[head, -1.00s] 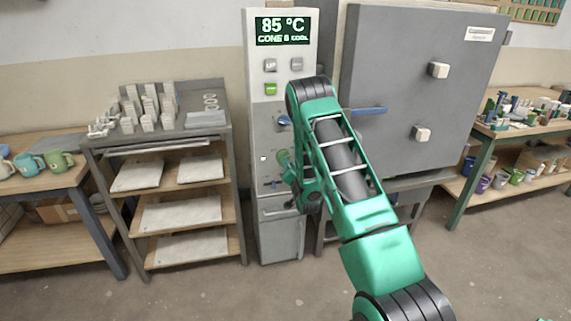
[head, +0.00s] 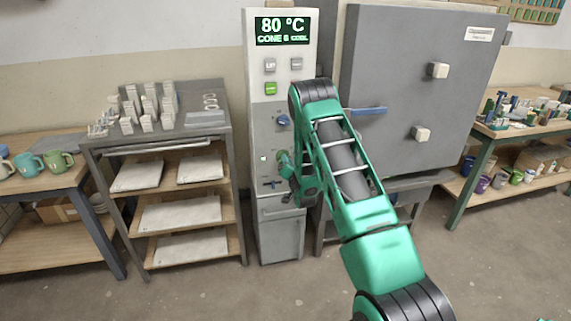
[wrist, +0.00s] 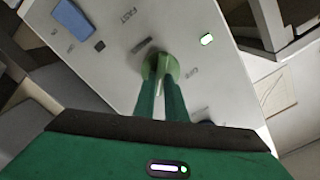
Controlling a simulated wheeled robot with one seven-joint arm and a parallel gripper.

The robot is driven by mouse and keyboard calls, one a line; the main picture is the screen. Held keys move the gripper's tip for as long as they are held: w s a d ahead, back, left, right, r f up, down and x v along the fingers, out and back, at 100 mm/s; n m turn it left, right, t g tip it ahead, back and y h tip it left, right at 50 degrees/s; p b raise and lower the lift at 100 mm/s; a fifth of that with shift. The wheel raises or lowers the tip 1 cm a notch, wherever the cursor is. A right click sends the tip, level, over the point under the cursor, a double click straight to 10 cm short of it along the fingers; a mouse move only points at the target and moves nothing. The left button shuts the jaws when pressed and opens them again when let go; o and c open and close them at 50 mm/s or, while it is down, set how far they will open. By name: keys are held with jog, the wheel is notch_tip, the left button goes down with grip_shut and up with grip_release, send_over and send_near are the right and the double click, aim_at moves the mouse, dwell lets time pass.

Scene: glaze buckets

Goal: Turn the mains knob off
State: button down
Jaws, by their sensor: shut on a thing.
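A round green knob (wrist: 161,66) sits on the grey control panel (wrist: 105,70) in the wrist view, with a pale line on its grip. My gripper (wrist: 160,90) is shut on this knob, one green finger on each side. Lettering that looks like OFF is printed to its right, and FAST is printed above left. No mains label is legible. In the head view the green knob (head: 282,156) shows at the left edge of my arm, which hides my fingertips. A small lit indicator (wrist: 207,40) is beside the knob; it also shows in the head view (head: 263,158).
The display (head: 283,31) reads 80 °C. The grey kiln door (head: 390,80) stands close to the right. A shelf rack (head: 165,190) stands left.

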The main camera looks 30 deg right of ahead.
jog(key=n, duration=0.6)
jog(key=a+n, duration=0.1)
jog(key=n, duration=1)
jog(key=shift+w+a+n, duration=0.15)
jog(key=shift+w+n, duration=0.05)
jog(key=shift+n, duration=0.2)
dwell(0.6)
jog(key=c, duration=1.8)
grip_release()
